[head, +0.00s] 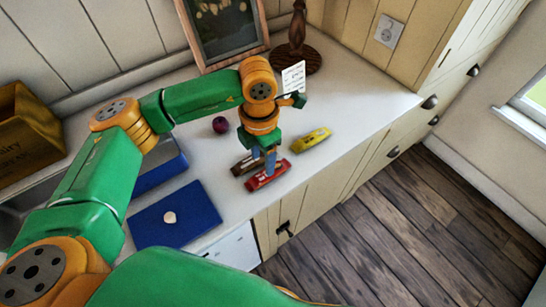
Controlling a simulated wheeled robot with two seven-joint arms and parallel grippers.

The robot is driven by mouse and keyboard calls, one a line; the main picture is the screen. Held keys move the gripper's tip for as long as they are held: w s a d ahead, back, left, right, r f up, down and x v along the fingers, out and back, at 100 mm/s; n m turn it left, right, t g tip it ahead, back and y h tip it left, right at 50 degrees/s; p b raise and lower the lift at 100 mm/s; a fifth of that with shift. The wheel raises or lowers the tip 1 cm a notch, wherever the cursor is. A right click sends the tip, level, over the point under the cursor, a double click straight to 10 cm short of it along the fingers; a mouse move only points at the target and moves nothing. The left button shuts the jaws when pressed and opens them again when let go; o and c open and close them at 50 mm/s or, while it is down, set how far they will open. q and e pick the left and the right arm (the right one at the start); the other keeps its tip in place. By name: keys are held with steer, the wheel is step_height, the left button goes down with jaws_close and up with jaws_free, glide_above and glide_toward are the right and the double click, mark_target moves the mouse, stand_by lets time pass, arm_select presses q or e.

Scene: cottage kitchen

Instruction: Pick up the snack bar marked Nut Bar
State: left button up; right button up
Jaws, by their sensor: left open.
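Three wrapped snack bars lie on the white counter: a red one (268,176), a brown one (245,165) just behind it, and a yellow one (313,139) to the right. Their lettering is too small to read, so I cannot tell which is marked Nut Bar. My left gripper (263,160) points down with its jaws open, right over the red and brown bars. Its fingers cover part of both bars. I cannot tell whether the fingertips touch either one. My right gripper is out of view.
A dark red round fruit (220,125) sits left of the gripper. A blue board (176,215) with a small pale object (169,217) lies nearer left. A white card (293,77), a wooden stand (297,55) and a framed board (222,30) stand behind. The counter's right end is clear.

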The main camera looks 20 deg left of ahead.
mark_target(265, 175)
arm_select(q)
steer(key=shift+s+d+f+p, duration=0.2)
steer(key=shift+s+f+p, duration=0.15)
steer(key=shift+f+p, duration=0.2)
steer(key=shift+s+d+f+p, duration=0.15)
steer(key=shift+s+f+p, duration=0.25)
steer(key=shift+f, duration=0.2)
steer(key=shift+w+f, duration=0.15)
steer(key=shift+f, duration=0.45)
steer(key=shift+w+f, duration=0.15)
steer(key=shift+f, duration=0.4)
steer(key=shift+w+f, duration=0.15)
steer(key=shift+w, duration=0.15)
steer(key=shift+c, duration=0.3)
steer(key=shift+s, duration=0.2)
jaws_close()
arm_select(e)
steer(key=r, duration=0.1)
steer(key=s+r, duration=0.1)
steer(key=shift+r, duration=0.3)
arm_select(q)
steer(key=shift+w, duration=0.1)
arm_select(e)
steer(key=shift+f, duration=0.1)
